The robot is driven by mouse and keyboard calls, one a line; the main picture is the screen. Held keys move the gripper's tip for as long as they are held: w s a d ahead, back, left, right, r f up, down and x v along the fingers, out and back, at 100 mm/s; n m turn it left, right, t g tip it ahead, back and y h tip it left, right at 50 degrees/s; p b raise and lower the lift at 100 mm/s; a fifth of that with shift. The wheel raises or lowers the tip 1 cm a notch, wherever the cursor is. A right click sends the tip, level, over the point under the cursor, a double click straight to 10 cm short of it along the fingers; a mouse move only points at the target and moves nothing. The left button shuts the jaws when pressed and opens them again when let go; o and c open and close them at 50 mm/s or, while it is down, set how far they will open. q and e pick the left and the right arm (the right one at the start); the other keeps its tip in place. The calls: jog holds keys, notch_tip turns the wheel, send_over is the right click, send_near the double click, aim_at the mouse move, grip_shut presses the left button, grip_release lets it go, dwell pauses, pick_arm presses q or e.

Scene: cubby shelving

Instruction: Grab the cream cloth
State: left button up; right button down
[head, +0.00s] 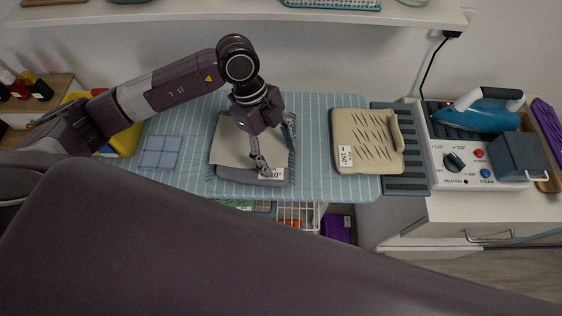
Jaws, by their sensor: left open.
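The cream cloth (368,155) lies folded on the right part of the striped blue ironing board (318,180). It has short dark streaks, a rolled right edge and a white tag reading 150°. My left gripper (275,150) is open, pointing down over a folded grey-beige cloth (230,148), to the left of the cream cloth and apart from it. One finger is by the grey-beige cloth's white tag, which it partly covers. I cannot tell whether the finger touches the cloth. My right gripper is not in view.
A blue iron (482,114) rests on a station with knobs at the right, its cord running up the wall. A flat blue checked cloth (159,152) lies on the board's left. A shelf (230,14) hangs above. A purple box (337,228) sits below the board.

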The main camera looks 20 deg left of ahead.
pick_arm(q)
jog(key=shift+f, duration=0.15)
jog(key=shift+s, duration=0.2)
jog(key=c, duration=1.3)
jog(key=shift+w+d+f, duration=0.1)
jog(key=shift+w+f, duration=0.05)
grip_shut()
notch_tip(320, 180, up, 12)
jog(key=p, duration=0.9)
jog(key=shift+r+p, duration=0.2)
jog(key=shift+p, duration=0.1)
